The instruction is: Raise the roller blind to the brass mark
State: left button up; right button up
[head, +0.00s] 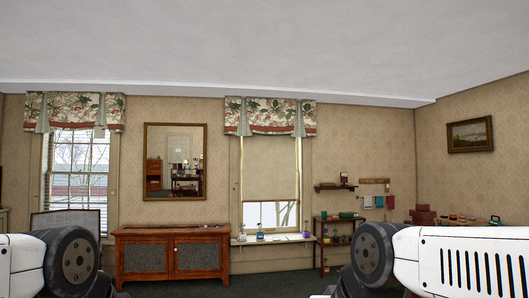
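The roller blind (270,168) is a plain beige sheet in the right-hand window, under a floral valance (271,117). It is drawn down over most of the glass, and its lower edge hangs level above a strip of bare pane (270,215) showing snow and branches. I cannot make out a brass mark on the window frame from here. My two arms come in at the lower left and lower right corners, far from the window. Neither gripper shows.
A wooden cabinet (171,255) stands below a framed mirror (175,161). Small pots sit on the window sill (272,240). A narrow shelf stand (340,235) is right of the window. The left window (75,168) has slatted blinds. Dark floor lies ahead.

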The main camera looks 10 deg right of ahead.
aim_at(269, 160)
jog(key=z, duration=0.15)
jog(key=i, duration=7.3)
jog(key=i+l+z, duration=0.1)
jog(key=i+z, duration=0.25)
jog(key=i, duration=1.4)
